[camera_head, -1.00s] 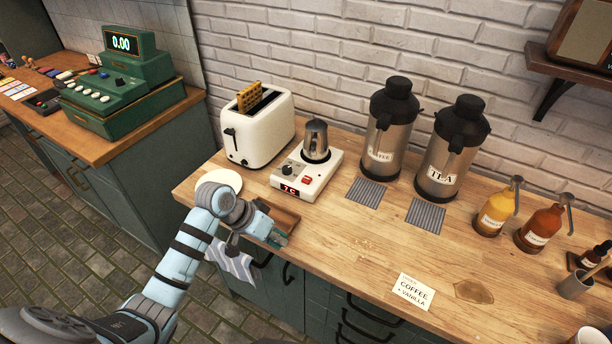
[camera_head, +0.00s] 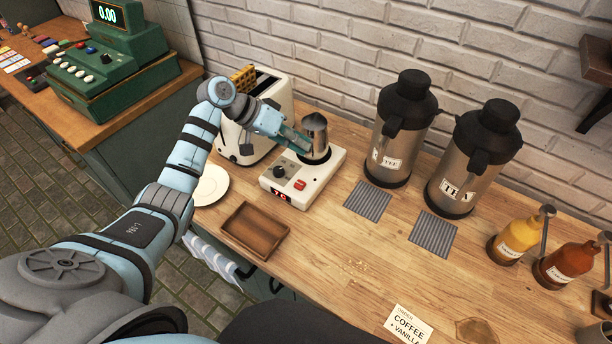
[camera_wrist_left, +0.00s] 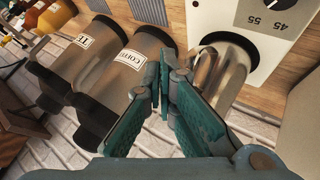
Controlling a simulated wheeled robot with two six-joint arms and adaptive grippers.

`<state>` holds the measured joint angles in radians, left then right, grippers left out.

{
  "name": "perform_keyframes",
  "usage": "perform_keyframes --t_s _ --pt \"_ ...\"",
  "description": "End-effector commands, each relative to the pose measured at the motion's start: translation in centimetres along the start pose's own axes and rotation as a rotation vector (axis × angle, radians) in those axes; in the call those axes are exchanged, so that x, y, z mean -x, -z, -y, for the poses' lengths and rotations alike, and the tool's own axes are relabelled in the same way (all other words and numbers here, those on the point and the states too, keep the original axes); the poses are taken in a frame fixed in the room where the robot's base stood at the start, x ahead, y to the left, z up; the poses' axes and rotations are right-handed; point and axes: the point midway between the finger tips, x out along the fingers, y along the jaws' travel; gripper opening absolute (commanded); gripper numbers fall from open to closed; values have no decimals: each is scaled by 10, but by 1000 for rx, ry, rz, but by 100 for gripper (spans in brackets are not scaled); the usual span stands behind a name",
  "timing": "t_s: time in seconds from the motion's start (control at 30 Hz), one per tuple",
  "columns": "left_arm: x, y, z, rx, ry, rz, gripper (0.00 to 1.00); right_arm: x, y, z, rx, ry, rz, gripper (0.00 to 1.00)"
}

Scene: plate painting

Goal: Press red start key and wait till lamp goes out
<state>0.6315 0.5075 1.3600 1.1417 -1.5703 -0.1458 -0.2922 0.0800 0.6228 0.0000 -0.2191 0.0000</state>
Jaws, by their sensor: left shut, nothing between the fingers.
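A white machine (camera_head: 326,171) with a metal cup (camera_head: 315,138) on top stands on the wooden counter. Its front has a black knob (camera_head: 278,171), a red key (camera_head: 299,184) and a small display (camera_head: 279,194) with red digits too small to read surely. I cannot make out a separate lamp. My left gripper (camera_head: 306,143) is shut and empty, above the machine beside the cup, apart from the red key. In the left wrist view the gripper (camera_wrist_left: 163,82) shows closed near the cup (camera_wrist_left: 228,65) and numbered dial; the red key is not visible there. My right gripper is not in view.
A white toaster (camera_head: 255,135) stands behind my left arm. A white plate (camera_head: 211,187) and brown tray (camera_head: 254,231) lie in front. Coffee (camera_head: 402,135) and tea (camera_head: 470,165) dispensers stand to the right. The counter front is fairly clear.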

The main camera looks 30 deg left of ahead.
Motion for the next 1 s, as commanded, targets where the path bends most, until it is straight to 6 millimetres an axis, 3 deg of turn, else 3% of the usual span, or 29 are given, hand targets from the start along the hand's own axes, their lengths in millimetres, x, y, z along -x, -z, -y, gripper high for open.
perform_keyframes --t_s 0.27,0.47,0.73,1.0 --pt "-5 -1 3 0 0 3 0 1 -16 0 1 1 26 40" --pt "-18 -11 11 1 -1 5 0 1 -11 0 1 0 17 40" --pt "-51 -34 35 -3 0 4 0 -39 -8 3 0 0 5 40" --pt "-65 -44 46 -2 -1 4 0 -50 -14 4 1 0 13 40"
